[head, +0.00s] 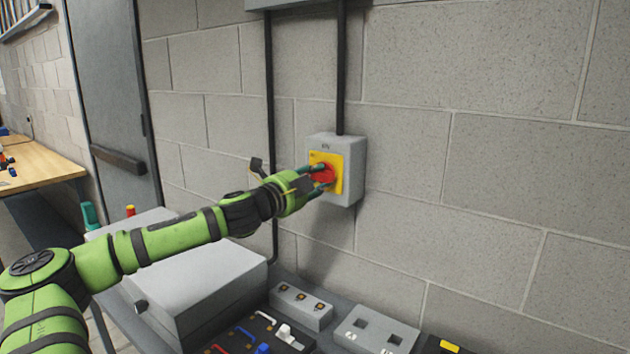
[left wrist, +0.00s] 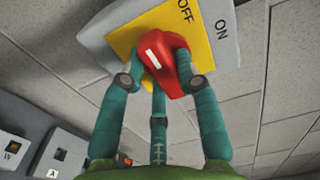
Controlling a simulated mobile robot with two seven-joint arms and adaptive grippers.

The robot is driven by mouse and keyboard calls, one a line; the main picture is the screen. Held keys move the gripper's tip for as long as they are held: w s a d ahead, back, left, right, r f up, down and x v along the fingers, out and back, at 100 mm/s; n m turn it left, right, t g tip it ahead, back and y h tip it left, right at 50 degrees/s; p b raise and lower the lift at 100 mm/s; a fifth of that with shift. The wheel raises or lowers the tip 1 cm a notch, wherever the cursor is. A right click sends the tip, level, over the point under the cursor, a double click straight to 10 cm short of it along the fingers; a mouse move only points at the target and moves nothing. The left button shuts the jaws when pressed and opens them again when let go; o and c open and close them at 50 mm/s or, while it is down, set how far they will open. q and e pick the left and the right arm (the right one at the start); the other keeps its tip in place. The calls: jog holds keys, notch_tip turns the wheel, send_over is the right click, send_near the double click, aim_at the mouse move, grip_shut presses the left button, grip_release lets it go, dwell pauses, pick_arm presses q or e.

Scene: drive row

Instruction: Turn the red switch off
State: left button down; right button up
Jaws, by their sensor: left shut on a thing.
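The red switch (head: 324,172) is a red rotary handle on a yellow plate (head: 339,184), mounted on a grey wall box (head: 349,175). In the left wrist view the red handle (left wrist: 180,67) carries a white mark, and the words OFF and ON show at the top. I cannot tell for certain which word the mark points to. My left gripper (head: 320,179) reaches the box from the left. Its teal fingers (left wrist: 158,85) are closed around the handle, touching its sides, and partly cover it. My right gripper is not in view.
Below stand a grey case (head: 205,285), a small three-button box (head: 303,308), a grey socket panel (head: 377,332) and a black board with coloured handles (head: 255,335). Dark conduits (head: 341,70) run down the block wall. A wooden table (head: 38,165) is far left. The wall right of the box is clear.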

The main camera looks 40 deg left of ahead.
pick_arm(q)
jog(key=shift+r, duration=0.1)
jog(key=c, duration=0.9)
grip_release()
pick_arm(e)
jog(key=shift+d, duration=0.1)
